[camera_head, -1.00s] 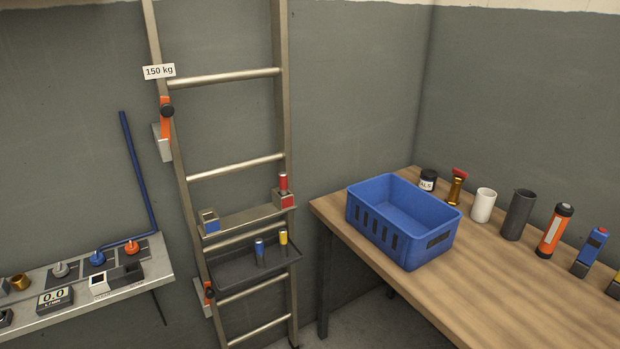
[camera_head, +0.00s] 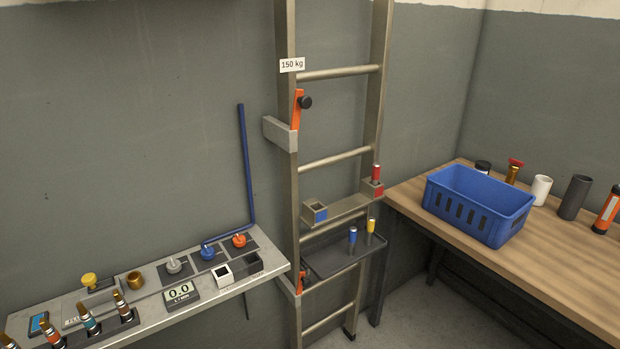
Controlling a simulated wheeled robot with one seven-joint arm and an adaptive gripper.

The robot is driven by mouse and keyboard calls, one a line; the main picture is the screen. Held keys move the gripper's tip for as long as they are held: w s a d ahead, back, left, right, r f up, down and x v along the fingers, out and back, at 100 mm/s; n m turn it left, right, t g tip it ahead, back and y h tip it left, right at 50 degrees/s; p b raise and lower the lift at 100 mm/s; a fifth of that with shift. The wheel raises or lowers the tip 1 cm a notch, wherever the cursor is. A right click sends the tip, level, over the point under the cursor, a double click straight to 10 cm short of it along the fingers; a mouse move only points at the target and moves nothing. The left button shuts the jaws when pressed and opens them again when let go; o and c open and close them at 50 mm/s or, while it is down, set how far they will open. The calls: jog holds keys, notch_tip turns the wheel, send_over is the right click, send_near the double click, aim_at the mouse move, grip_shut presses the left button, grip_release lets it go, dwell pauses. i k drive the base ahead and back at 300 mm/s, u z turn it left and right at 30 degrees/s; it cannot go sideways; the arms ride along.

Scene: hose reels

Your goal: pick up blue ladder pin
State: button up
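The blue ladder pin (camera_head: 352,238) stands upright in the dark grey tray (camera_head: 330,266) fixed to the ladder (camera_head: 288,190). A yellow pin (camera_head: 371,228) stands to its right in the same tray. Above the tray, a crossbar carries a socket block with a blue mark (camera_head: 315,211) at its left, its top open and empty. At its right is a block with a red mark (camera_head: 372,189), with a red pin (camera_head: 376,172) upright in it. My gripper is not in view.
A metal shelf (camera_head: 150,331) with knobs, a gauge and several nozzles runs along the left wall. A wooden table (camera_head: 560,270) on the right bears a blue crate (camera_head: 475,226), a white cup (camera_head: 541,189) and a dark cylinder (camera_head: 574,197). Floor shows between ladder and table.

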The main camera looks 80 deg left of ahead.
aim_at(353, 230)
jog(key=z, duration=0.15)
jog(key=k, duration=0.4)
jog(key=u, duration=2.2)
